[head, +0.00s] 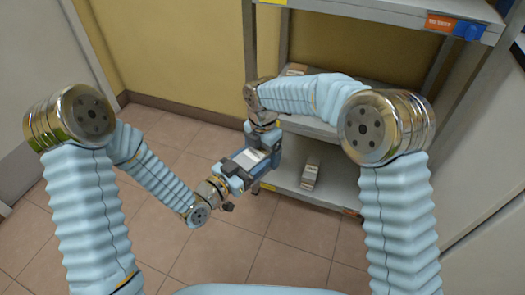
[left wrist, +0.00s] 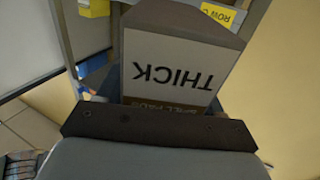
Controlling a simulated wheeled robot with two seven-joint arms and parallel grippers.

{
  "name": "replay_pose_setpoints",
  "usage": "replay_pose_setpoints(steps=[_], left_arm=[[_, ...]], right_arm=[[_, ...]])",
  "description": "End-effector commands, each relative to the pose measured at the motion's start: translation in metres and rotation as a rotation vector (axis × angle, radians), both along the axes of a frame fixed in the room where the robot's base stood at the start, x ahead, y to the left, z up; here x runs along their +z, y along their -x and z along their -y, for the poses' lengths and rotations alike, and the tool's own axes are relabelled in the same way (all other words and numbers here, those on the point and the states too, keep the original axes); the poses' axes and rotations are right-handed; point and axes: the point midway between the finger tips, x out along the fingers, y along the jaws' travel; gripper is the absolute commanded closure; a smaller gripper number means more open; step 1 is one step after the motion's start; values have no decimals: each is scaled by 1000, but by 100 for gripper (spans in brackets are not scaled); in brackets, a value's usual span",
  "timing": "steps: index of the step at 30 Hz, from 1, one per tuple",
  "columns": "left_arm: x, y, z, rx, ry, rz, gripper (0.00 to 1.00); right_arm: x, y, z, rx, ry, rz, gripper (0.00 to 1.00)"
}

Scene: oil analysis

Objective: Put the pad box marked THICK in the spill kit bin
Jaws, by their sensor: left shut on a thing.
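The pad box marked THICK (left wrist: 165,55) is close in front of the camera in the left wrist view, its lettering upside down. My left gripper (head: 239,168) is shut on this box; a dark gripper part crosses its lower edge in the wrist view. In the head view a small pale grey patch, probably the box (head: 250,158), shows at the jaws. My right gripper (head: 262,142) is just behind and above, overlapping the left one; its jaws are not clear. I see no spill kit bin that I can identify.
A grey metal shelf unit (head: 385,12) stands ahead and right. A small box (head: 310,176) stands on its low shelf and another (head: 295,69) on a higher one. An orange label (head: 441,23) is on the top shelf edge. Tiled floor (head: 215,262) is clear at front left.

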Motion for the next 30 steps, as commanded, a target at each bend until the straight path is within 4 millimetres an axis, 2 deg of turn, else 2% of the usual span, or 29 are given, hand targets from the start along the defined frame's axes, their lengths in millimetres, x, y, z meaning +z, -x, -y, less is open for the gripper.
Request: replay_pose_setpoints(steps=[1, 9, 11, 12, 17, 26, 29, 30], left_arm=[[1, 1, 2, -7, 1, 1, 69], [1, 3, 5, -16, 2, 1, 68], [1, 4, 5, -18, 2, 1, 67], [1, 4, 6, -19, 3, 0, 26], [1, 3, 5, -17, 2, -1, 2], [0, 2, 3, -8, 1, -2, 2], [-9, 1, 1, 1, -8, -38, 2], [-18, 1, -1, 10, -17, -73, 2]], right_arm=[[0, 0, -1, 1, -3, 3, 26], [1, -1, -3, 2, -7, 6, 67], [2, -1, -3, 2, -7, 7, 69], [2, -1, -4, 2, -8, 7, 69], [2, 0, -4, 3, -8, 6, 69], [1, 0, -2, 1, -5, 4, 69], [1, 0, -1, 1, -4, 3, 69], [1, 0, -1, 1, -4, 3, 69]])
